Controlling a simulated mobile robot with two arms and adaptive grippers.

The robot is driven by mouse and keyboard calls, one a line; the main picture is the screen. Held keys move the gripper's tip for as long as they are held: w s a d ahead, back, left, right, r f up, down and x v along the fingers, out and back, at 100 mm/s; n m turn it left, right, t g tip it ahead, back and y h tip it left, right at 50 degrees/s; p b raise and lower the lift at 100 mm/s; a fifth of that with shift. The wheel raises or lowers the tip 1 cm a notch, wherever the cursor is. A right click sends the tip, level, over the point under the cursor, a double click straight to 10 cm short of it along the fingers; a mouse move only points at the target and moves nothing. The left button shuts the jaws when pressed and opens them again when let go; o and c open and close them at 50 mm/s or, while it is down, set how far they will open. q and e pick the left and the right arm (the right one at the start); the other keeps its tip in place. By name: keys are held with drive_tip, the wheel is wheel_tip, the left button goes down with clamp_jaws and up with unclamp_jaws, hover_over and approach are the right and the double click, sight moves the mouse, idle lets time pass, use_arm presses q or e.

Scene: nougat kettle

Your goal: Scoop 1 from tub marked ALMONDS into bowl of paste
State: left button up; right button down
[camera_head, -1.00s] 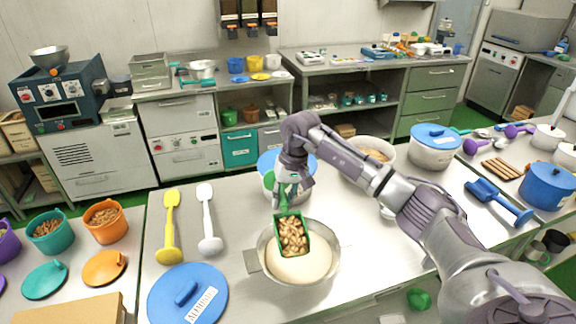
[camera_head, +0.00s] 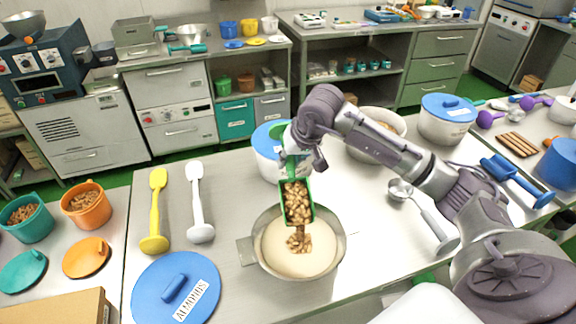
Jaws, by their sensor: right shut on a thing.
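My right gripper (camera_head: 292,153) is shut on the green scoop (camera_head: 283,190) above the bowl. The scoop is tilted down and holds brown almonds (camera_head: 297,200). Some almonds (camera_head: 299,241) are at its lower lip and on the pale paste (camera_head: 285,258). The paste fills the metal bowl (camera_head: 254,225) below. A blue lid marked ALMONDS (camera_head: 200,280) lies flat at the front left of the table. A white tub (camera_head: 266,160) stands partly hidden behind the gripper; I cannot read a mark on it. My left gripper is not in view.
A yellow spatula (camera_head: 154,210) and a white spatula (camera_head: 198,205) lie left of the bowl. A white tub with blue lid (camera_head: 447,122) stands at the back.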

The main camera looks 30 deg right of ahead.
drive_tip(key=shift+s+a+r+t+b, duration=0.2)
drive_tip(key=shift+s+t+b, duration=0.2)
drive_tip(key=shift+b, duration=0.15)
drive_tip(key=shift+s+a+r+t+b, duration=0.15)
drive_tip(key=shift+s+t+b, duration=0.2)
drive_tip(key=shift+b, duration=0.2)
drive_tip(key=s+r+t+b, duration=0.1)
drive_tip(key=b, duration=0.2)
drive_tip(key=s+a+r+t+h+b, duration=0.1)
drive_tip(key=s+t+b, duration=0.1)
drive_tip(key=b, duration=0.1)
drive_tip(key=shift+s+a+r+n, duration=0.15)
drive_tip(key=shift+s+r+n, duration=0.05)
drive_tip(key=shift+r+n, duration=0.15)
use_arm(q)
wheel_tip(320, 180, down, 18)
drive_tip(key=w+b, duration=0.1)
drive_tip(key=b, duration=0.7)
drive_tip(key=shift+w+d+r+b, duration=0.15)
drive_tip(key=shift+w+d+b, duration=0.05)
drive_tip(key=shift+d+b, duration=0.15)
use_arm(e)
drive_tip(key=s+r+t, duration=0.1)
drive_tip(key=s+a+r+t+h, duration=0.1)
drive_tip(key=s+r+t, duration=0.1)
drive_tip(key=shift+s+a+r+t, duration=0.2)
drive_tip(key=shift+s+r+t, duration=0.05)
drive_tip(key=shift+s+r, duration=0.05)
